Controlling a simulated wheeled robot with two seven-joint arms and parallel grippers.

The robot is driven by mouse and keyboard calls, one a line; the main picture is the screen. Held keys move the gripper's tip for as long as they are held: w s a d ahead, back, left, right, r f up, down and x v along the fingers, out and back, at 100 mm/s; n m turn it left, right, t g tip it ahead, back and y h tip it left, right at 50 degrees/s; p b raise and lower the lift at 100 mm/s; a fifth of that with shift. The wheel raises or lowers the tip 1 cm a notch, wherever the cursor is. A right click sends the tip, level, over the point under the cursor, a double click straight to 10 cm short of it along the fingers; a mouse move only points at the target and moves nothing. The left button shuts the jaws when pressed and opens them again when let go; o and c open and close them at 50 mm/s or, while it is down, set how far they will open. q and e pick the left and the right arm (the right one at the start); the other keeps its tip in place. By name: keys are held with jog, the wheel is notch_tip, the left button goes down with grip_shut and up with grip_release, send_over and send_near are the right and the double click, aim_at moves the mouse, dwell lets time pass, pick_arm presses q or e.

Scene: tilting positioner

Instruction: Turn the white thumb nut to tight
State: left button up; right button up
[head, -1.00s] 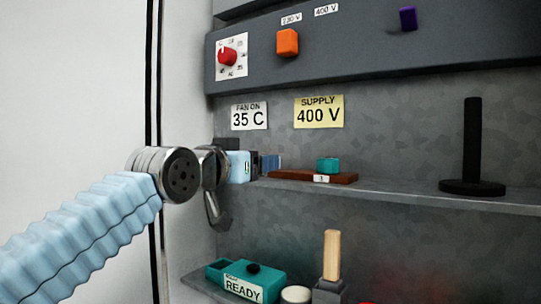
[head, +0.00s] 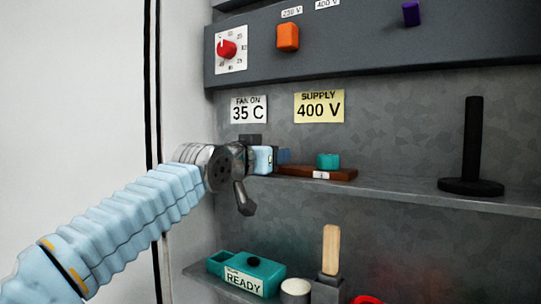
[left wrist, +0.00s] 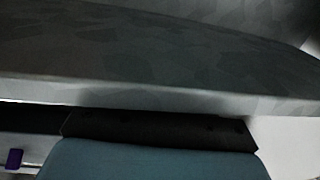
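I cannot make out a white thumb nut in either view. My left gripper (head: 284,156) reaches in from the left above the middle shelf. Its blue fingers point toward a teal block (head: 328,161) on a brown board (head: 312,173) with a small white number tag. A small gap appears between fingers and block. The fingers are seen from the side, so their opening is hidden. My right gripper is not in view.
A black post (head: 473,140) stands at the shelf's right. Above is a grey panel (head: 350,48) with a red knob (head: 227,48) and orange switch (head: 288,37). Below are a teal READY box (head: 262,272), a whitish cylinder (head: 295,287) and a wooden handle (head: 331,250).

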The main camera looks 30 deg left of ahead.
pick_arm(q)
jog(key=shift+c, duration=1)
jog(key=shift+f+m+h, duration=0.1)
jog(key=shift+m+h, duration=0.2)
jog(key=shift+h, duration=0.2)
jog(key=shift+f+m+h+b, duration=0.1)
jog(key=shift+m+h+b, duration=0.3)
jog(key=shift+h, duration=0.4)
jog(key=shift+w+a+f+m+g+h+b, duration=0.1)
jog(key=shift+f+m+g+h+b, duration=0.2)
jog(key=shift+m+h+b, duration=0.6)
jog(key=shift+r+h+b, duration=0.2)
jog(key=shift+h+b, duration=0.25)
jog(key=shift+h, duration=0.05)
jog(key=shift+r+m+g+h, duration=0.25)
jog(key=shift+m+g+h, duration=0.15)
jog(key=shift+m+h, duration=0.5)
